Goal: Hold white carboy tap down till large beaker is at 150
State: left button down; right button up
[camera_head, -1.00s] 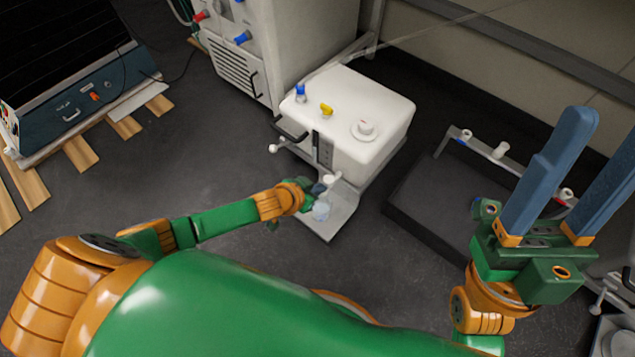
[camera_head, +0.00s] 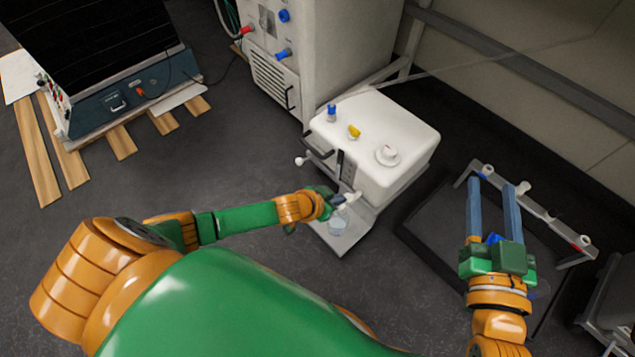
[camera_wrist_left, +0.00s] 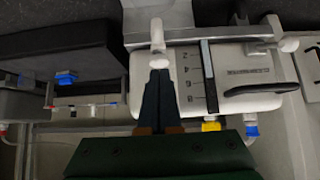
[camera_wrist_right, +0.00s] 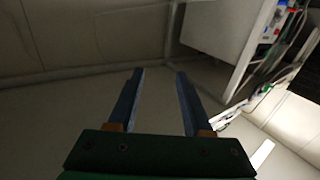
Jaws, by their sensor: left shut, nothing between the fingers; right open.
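The white carboy (camera_head: 408,128) sits on a metal stand, with a grey level strip on its front. Its white tap (camera_head: 352,198) sticks out low on the front and also shows in the left wrist view (camera_wrist_left: 158,58). My left gripper (camera_head: 335,197) is shut and empty. Its fingertips (camera_wrist_left: 159,74) are right at the tap; I cannot tell whether they press on it. The clear beaker (camera_head: 338,227) stands on the stand's plate below the tap, partly behind my gripper; its level is too small to read. My right gripper (camera_head: 493,186) is open and empty, far to the right.
A dark low platform (camera_head: 430,232) with a grey rail (camera_head: 540,212) lies right of the carboy, near my right gripper. A tall white cabinet (camera_head: 340,50) stands behind the carboy. A blue-fronted unit (camera_head: 130,97) is at the far left. The floor (camera_head: 215,165) between is clear.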

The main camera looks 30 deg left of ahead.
pick_arm(q)
jog(key=p+v, duration=0.7)
jog(key=v, duration=0.3)
jog(key=shift+r, duration=0.2)
pick_arm(e)
jog(key=s+d+f+g+h, duration=0.1)
jog(key=s+d+f+g, duration=0.1)
jog(key=s+f+g, duration=0.3)
jog(key=s+d+f+g+h, duration=0.1)
jog(key=s+f+g, duration=0.4)
jog(key=f, duration=0.7)
jog(key=s+d+f+m+g+h, duration=0.1)
jog(key=s+f+g, duration=0.3)
jog(key=f, duration=0.4)
jog(key=shift+s+d+f+g+h, duration=0.4)
jog(key=shift+s+d, duration=0.25)
jog(key=shift+d, duration=0.15)
